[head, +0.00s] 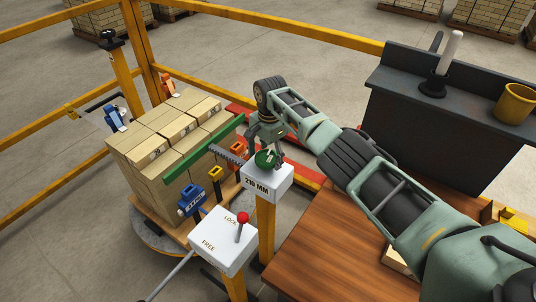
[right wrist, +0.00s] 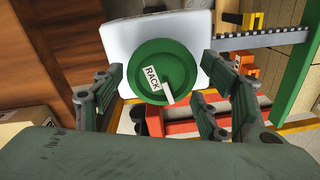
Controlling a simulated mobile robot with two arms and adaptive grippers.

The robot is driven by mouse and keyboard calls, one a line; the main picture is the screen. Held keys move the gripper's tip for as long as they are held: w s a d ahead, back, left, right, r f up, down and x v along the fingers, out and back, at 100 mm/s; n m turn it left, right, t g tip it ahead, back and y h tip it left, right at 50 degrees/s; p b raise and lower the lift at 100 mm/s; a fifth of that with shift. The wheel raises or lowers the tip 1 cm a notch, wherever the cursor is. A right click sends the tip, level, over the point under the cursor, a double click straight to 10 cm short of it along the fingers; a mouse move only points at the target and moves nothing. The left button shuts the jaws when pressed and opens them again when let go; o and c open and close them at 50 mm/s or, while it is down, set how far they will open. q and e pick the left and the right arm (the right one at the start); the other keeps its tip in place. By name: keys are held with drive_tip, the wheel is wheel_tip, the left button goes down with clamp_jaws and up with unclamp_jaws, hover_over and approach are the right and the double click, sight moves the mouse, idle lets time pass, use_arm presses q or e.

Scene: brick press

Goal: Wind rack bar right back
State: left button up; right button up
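The green round rack knob (head: 266,158) sits on a white box (head: 268,183) marked "210 MM". In the right wrist view the knob (right wrist: 150,62) bears a "RACK" label and a pale pointer tilted to the lower right. The dark toothed rack bar (head: 226,154) runs from the box towards a long green bar (head: 203,149) beside the stacked bricks; its teeth also show in the right wrist view (right wrist: 252,40). My right gripper (head: 269,153) is at the knob, fingers spread on both sides of it; I see no clear grip. My left gripper is not in view.
A second white box (head: 223,240) marked "LOCK" and "FREE" has a red-topped lever (head: 242,218). Wrapped brick stacks (head: 165,140) stand on a pallet at left. Yellow rails (head: 285,33) enclose the area. A wooden table (head: 335,245) and dark shelf (head: 455,85) are at right.

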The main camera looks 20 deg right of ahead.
drive_tip(key=c, duration=0.7)
drive_tip(key=shift+c, duration=0.2)
